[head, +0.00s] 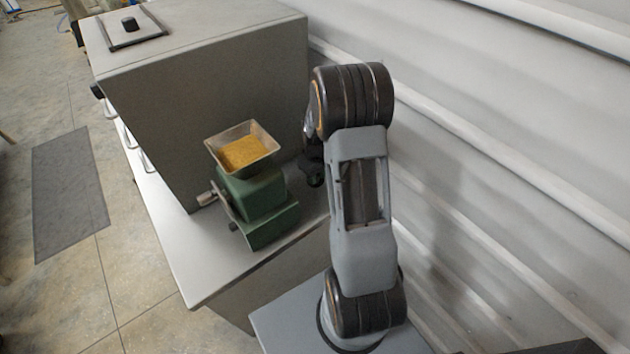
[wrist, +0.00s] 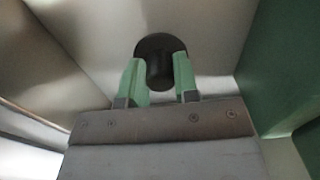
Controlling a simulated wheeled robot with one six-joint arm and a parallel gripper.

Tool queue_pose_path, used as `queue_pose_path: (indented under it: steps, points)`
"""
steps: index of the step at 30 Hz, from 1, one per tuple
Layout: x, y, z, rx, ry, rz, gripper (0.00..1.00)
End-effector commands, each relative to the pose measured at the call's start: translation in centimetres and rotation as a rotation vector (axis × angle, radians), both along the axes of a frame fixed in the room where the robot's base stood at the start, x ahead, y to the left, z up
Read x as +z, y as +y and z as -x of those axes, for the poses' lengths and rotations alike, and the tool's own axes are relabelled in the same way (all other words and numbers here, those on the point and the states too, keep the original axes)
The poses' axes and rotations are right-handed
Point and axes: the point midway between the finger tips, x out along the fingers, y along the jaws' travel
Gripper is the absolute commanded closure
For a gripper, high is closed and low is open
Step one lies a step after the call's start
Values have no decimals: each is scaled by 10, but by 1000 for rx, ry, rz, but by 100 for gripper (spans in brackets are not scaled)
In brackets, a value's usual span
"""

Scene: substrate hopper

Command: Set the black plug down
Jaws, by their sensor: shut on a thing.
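The black plug (wrist: 157,45) is a dark round piece between the two green fingers of my gripper (wrist: 160,78) in the wrist view. The fingers are closed on its sides. Behind it is a pale flat surface; I cannot tell whether the plug touches it. In the head view my arm hides most of the gripper, and only dark parts at the arm's end show beside the green machine. I cannot pick out the plug there.
The green machine (head: 262,210) with a metal hopper (head: 213,147) of yellow grain stands on the grey bench (head: 200,270); its green side (wrist: 288,70) fills the wrist view's right. A large grey cabinet (head: 200,90) stands behind it. A corrugated wall (head: 520,180) is to the right.

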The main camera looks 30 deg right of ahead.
Motion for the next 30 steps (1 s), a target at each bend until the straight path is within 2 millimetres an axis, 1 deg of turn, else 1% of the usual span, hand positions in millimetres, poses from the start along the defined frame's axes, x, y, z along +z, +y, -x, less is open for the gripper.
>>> queue_pose_path:
  steps: [4, 8, 18, 22, 23, 30]
  points:
    - [-20, -1, 1, -2, 4, -2, 95]
    - [-32, -1, 1, -3, 2, -1, 95]
    - [-36, -2, 1, -4, 0, 0, 95]
    - [-40, -2, 1, -4, 1, 0, 95]
    - [-39, -2, 1, -4, 0, 0, 70]
    - [-38, -2, 1, -4, 1, 0, 47]
